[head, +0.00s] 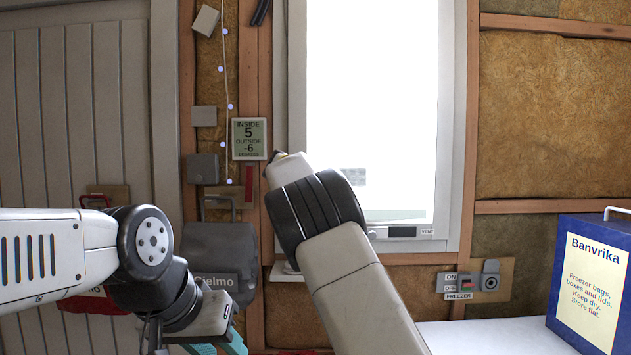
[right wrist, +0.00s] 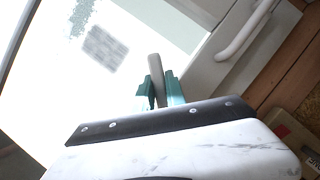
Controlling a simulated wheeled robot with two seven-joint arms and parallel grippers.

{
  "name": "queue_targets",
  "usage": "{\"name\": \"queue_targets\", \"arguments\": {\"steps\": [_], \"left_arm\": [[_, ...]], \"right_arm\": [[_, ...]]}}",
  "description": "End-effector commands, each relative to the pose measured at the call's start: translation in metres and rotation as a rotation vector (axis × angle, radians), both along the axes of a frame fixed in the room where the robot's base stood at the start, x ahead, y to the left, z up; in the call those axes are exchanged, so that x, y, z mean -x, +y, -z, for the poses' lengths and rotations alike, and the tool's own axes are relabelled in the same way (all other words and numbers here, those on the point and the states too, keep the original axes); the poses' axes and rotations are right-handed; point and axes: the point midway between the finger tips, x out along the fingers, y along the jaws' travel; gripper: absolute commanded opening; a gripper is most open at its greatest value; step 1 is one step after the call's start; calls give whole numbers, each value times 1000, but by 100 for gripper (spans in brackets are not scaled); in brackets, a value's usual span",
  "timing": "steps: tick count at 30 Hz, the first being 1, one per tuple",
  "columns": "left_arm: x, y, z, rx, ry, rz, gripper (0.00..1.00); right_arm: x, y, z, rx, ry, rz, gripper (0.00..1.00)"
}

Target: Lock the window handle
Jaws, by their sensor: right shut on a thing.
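The window (head: 372,110) is a bright pane in a pale frame, and my right arm crosses its lower left in the head view. The window handle (right wrist: 155,72) shows in the right wrist view as a grey bar standing out between the teal fingers. My right gripper (right wrist: 160,90) is shut on it; in the head view the wrist hides both the fingers and the handle. My left gripper (head: 232,345) is low at the left, with teal fingers partly cut off by the bottom edge, so I cannot tell its opening.
A white curved bar (right wrist: 245,32) is close to the right gripper. A vent panel (head: 403,232) is under the pane. A blue box (head: 590,283) stands on a white surface (head: 480,338) at right.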

Motion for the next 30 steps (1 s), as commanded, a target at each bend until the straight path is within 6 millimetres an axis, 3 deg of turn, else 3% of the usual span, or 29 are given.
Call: {"name": "queue_targets", "arguments": {"steps": [18,30], "left_arm": [[0,0,0,0,0,0,36],[0,0,0,0,0,0,36]], "right_arm": [[0,31,20,-570,1,0,0],[0,47,23,-799,2,0,0]]}}
